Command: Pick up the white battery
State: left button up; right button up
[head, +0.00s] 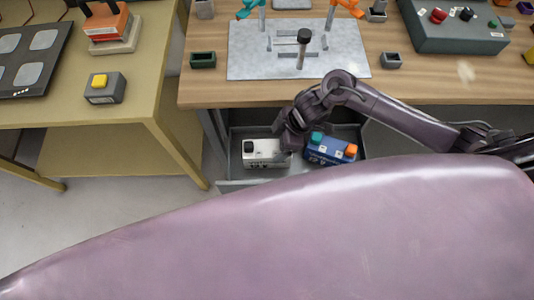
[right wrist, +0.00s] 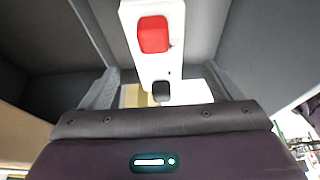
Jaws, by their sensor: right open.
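The white battery (head: 262,154) lies in an open grey drawer (head: 238,185) under the wooden workbench. A black terminal shows on its left end in the head view. In the right wrist view, the white battery (right wrist: 177,62) shows a red terminal and a dark one. My right gripper (head: 288,148) reaches down into the drawer at the battery's right end, which it partly hides. In the right wrist view, its open fingers (right wrist: 160,88) are on either side of the battery's near part. I cannot tell whether they touch it. My left gripper is out of view.
A blue battery (head: 331,149) with green and orange terminals lies to the right in the same drawer, close to my right gripper. The drawer walls and the workbench edge (head: 250,101) surround the arm. A yellow table (head: 150,85) stands at the left.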

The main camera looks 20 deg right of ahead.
aim_at(268, 147)
jog(key=x, duration=0.6)
jog(key=shift+w+a+f, duration=0.1)
jog(key=shift+w+f, duration=0.1)
jog(key=shift+f, duration=0.1)
grip_shut()
jog(key=shift+w+r, duration=0.25)
jog(key=shift+w, duration=0.05)
